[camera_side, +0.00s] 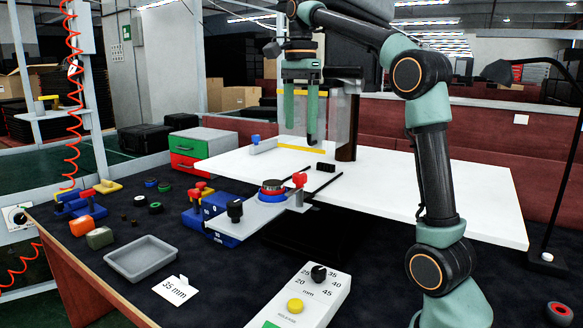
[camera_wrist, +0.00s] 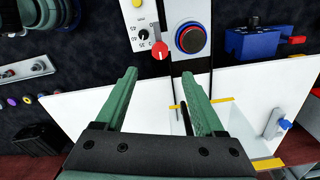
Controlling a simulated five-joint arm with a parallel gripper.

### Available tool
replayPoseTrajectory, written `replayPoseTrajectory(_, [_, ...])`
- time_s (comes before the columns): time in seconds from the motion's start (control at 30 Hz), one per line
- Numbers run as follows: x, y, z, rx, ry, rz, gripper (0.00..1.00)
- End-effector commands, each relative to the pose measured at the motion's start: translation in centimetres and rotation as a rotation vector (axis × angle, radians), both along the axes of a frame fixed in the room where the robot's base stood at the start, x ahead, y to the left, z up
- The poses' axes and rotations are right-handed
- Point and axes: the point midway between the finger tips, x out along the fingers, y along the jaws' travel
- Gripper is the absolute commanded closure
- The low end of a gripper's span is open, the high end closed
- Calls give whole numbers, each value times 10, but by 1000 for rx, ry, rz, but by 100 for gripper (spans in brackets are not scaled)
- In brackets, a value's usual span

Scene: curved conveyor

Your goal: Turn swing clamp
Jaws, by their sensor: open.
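A red knob (camera_side: 299,180), which looks like the swing clamp's handle, stands beside a round red, blue and black stack (camera_side: 272,188) on a light grey plate (camera_side: 255,212). In the wrist view the red knob (camera_wrist: 160,51) is just beyond the fingertips, left of the round stack (camera_wrist: 191,38). I cannot tell exactly how the clamp arm is turned. My gripper (camera_side: 300,136) is open and empty, raised above the white table and apart from the knob. Its two green fingers (camera_wrist: 160,76) show spread in the wrist view.
A control box (camera_side: 300,298) with a black dial and yellow button stands in front. A blue fixture (camera_side: 225,228), a grey tray (camera_side: 144,259) and several small parts lie left. A small black block (camera_side: 326,167) is on the white table (camera_side: 400,196), whose right side is clear.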

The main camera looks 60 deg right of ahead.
Motion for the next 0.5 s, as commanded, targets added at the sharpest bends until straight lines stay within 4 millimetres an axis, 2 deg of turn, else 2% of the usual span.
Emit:
replayPoseTrajectory(0.27, [-1, 1, -33, 0, 1, 3, 29])
replayPoseTrajectory(0.5, [-1, 1, -70, 0, 1, 4, 29])
